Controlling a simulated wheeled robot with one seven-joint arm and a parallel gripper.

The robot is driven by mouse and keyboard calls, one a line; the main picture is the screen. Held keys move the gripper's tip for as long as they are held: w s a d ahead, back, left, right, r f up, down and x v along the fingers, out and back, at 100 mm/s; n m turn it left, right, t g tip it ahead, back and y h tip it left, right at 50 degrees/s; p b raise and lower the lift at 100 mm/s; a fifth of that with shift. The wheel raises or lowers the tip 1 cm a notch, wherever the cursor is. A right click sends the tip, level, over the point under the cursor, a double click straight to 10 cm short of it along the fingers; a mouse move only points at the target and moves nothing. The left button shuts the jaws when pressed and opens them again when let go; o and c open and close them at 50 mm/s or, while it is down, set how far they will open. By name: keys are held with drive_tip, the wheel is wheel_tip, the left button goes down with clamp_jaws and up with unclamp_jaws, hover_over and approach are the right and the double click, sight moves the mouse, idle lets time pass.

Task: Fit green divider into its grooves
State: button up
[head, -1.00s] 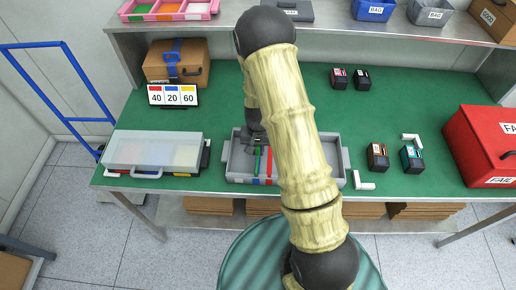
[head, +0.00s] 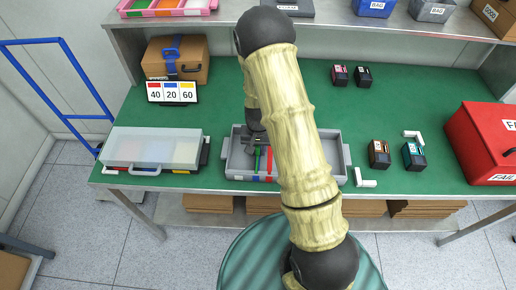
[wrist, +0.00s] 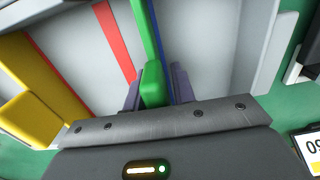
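A red strip or divider (wrist: 115,42) and a yellow divider (wrist: 42,80) lie to the left in the wrist view. Whether the green divider's lower edge sits in grooves is hidden.
A lidded clear case (head: 153,148) stands left of the tray. A 40-20-60 card (head: 171,93) is behind it. White corner pieces (head: 365,179) and small dark boxes (head: 379,152) lie to the right, then a red FAIL box (head: 485,140).

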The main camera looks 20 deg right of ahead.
drive_tip(key=shift+o, duration=1.1)
drive_tip(key=shift+r, duration=0.15)
wheel_tip(320, 180, up, 17)
drive_tip(key=shift+b, duration=0.4)
drive_tip(key=shift+r, duration=0.15)
drive_tip(key=s+r+n+t, duration=0.2)
drive_tip(key=s+r+n, duration=0.1)
drive_tip(key=s, duration=1.1)
drive_tip(key=shift+r+n+t, duration=0.3)
drive_tip(key=shift+r+n, duration=0.1)
drive_tip(key=shift+n, duration=0.1)
